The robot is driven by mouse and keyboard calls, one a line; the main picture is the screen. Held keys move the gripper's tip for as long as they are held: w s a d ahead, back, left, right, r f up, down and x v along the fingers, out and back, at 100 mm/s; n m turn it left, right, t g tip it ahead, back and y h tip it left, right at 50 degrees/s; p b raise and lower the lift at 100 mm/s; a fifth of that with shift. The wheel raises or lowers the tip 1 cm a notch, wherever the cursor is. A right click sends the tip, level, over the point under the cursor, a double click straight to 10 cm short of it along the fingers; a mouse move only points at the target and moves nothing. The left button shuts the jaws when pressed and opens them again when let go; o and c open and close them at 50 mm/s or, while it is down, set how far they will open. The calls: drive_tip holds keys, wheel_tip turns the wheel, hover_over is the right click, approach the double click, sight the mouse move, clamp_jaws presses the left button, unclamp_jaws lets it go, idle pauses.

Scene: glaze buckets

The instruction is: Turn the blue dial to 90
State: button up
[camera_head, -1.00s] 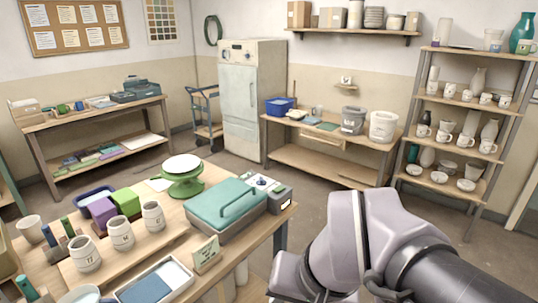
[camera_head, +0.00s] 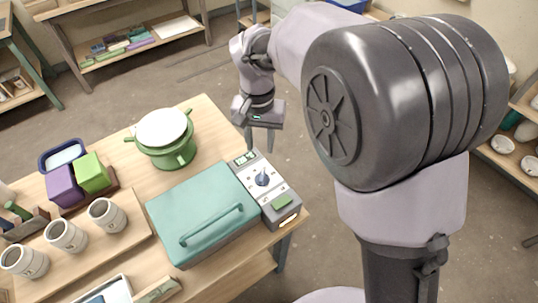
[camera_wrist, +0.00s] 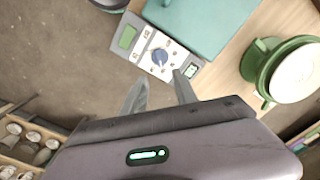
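The blue dial (camera_head: 262,178) sits on the white-topped face of a grey control box (camera_head: 281,201) at the right end of the table. In the wrist view the dial (camera_wrist: 160,57) shows near the top middle, with printed marks around it. A small display (camera_head: 245,158) is at the box's far end; its reading is too small to tell. My gripper (camera_head: 259,148) is just beyond the box's far end, pointing down. In the wrist view its two fingers (camera_wrist: 160,88) are apart with nothing between them, and the dial lies ahead of them, untouched.
A teal lidded case (camera_head: 200,212) with a handle stands against the box's left side. A green pot with a white top (camera_head: 165,140) stands behind it. Several white cups (camera_head: 107,215) are at the left. Floor is open right of the table.

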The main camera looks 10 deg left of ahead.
sight(262, 175)
wheel_tip(262, 175, down, 14)
drive_tip(key=b, duration=0.4)
drive_tip(key=shift+w+f, duration=0.1)
clamp_jaws()
